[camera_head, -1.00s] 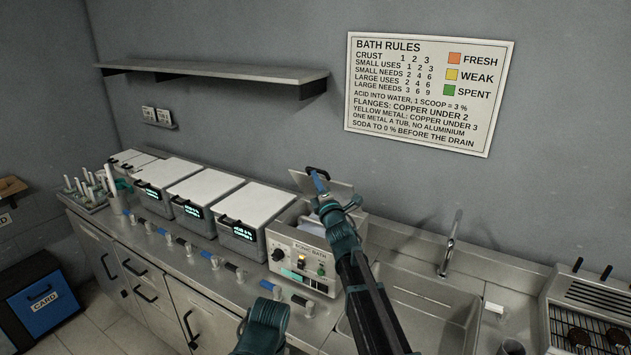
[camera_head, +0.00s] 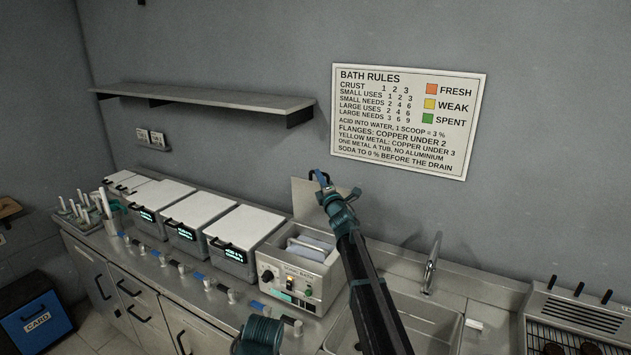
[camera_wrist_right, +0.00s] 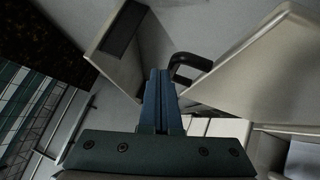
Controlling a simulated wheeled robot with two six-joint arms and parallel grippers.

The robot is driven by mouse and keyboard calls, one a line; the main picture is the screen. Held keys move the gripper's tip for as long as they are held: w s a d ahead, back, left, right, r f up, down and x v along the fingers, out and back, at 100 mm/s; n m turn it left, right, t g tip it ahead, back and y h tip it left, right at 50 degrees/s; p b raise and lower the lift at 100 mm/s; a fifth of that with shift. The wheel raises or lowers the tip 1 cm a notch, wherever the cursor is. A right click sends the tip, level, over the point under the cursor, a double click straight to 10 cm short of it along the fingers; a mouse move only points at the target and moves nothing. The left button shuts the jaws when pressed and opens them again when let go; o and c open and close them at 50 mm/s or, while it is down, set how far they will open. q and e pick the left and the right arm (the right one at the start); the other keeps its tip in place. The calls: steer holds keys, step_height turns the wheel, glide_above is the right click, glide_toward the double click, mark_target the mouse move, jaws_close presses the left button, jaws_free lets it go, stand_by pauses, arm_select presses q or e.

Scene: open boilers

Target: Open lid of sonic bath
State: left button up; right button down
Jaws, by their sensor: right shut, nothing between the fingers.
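The sonic bath (camera_head: 301,285) stands on the counter left of the sink, with knobs and small lights on its front panel. Its pale lid (camera_head: 304,200) is raised and stands near upright at the back, so the tub's inside shows. My right gripper (camera_head: 320,177) is shut and empty by the upper edge of the lid. In the right wrist view, the shut blue fingers (camera_wrist_right: 162,75) are beside the black lid handle (camera_wrist_right: 185,68), not around it; whether they touch it is unclear. The lid panel (camera_wrist_right: 250,68) slants to the right there.
Several lidded tubs (camera_head: 240,232) stand in a row left of the bath. The sink (camera_head: 430,325) with its tap (camera_head: 431,265) is to the right. A wall shelf (camera_head: 205,98) hangs above the tubs, and a rules sign (camera_head: 407,120) is on the wall.

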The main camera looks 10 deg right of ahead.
steer(key=shift+w+d+r, duration=0.1)
steer(key=shift+w+d, duration=0.2)
steer(key=shift+w, duration=0.05)
stand_by(0.4)
